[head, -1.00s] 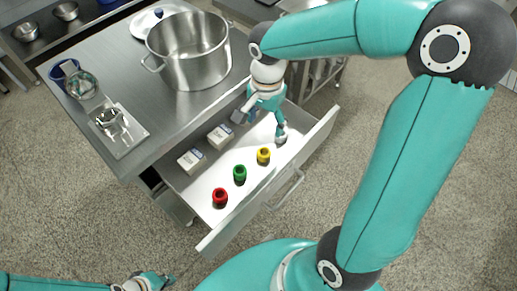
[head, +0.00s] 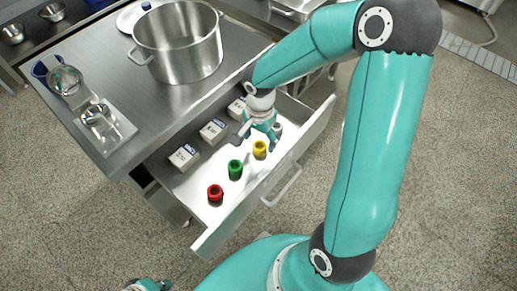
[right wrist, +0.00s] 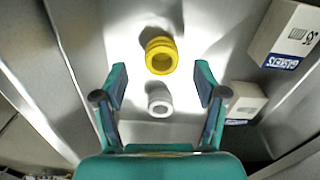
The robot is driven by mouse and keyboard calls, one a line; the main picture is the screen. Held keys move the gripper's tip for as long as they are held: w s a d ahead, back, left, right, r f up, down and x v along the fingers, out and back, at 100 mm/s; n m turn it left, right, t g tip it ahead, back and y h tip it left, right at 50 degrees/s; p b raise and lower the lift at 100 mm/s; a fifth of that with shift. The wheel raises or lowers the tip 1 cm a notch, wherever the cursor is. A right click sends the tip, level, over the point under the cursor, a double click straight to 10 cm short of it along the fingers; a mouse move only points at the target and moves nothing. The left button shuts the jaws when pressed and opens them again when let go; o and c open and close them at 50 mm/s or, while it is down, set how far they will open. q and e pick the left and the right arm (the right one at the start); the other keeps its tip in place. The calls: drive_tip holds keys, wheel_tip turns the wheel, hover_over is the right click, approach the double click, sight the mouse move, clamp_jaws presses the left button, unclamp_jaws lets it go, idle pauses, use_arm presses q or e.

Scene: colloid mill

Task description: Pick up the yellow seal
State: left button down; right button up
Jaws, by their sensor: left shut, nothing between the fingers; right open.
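The yellow seal (head: 260,148) stands in the open drawer, at one end of a row with a green seal (head: 235,168) and a red seal (head: 215,193). My right gripper (head: 257,139) is open and empty above the drawer, close to the yellow seal. In the right wrist view the yellow seal (right wrist: 161,57) lies just past the fingertips, centred between the open fingers (right wrist: 160,82). A grey-white seal (right wrist: 160,101) shows between the fingers, nearer the palm. My left gripper (head: 148,286) is shut and empty at the bottom edge of the head view.
The drawer's front wall (head: 270,178) runs close beside the seals. Small white boxes (head: 214,130) stand along the drawer's inner side. A steel pot (head: 178,45) and a tray (head: 103,130) stand on the counter above.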

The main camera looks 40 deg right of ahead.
sight(260, 145)
wheel_tip(260, 145, down, 4)
drive_tip(key=shift+w+d+b, duration=0.1)
drive_tip(key=shift+d+b, duration=0.05)
drive_tip(key=shift+b, duration=0.25)
drive_tip(key=c, duration=1)
drive_tip(key=shift+r, duration=0.1)
drive_tip(key=shift+c, duration=0.2)
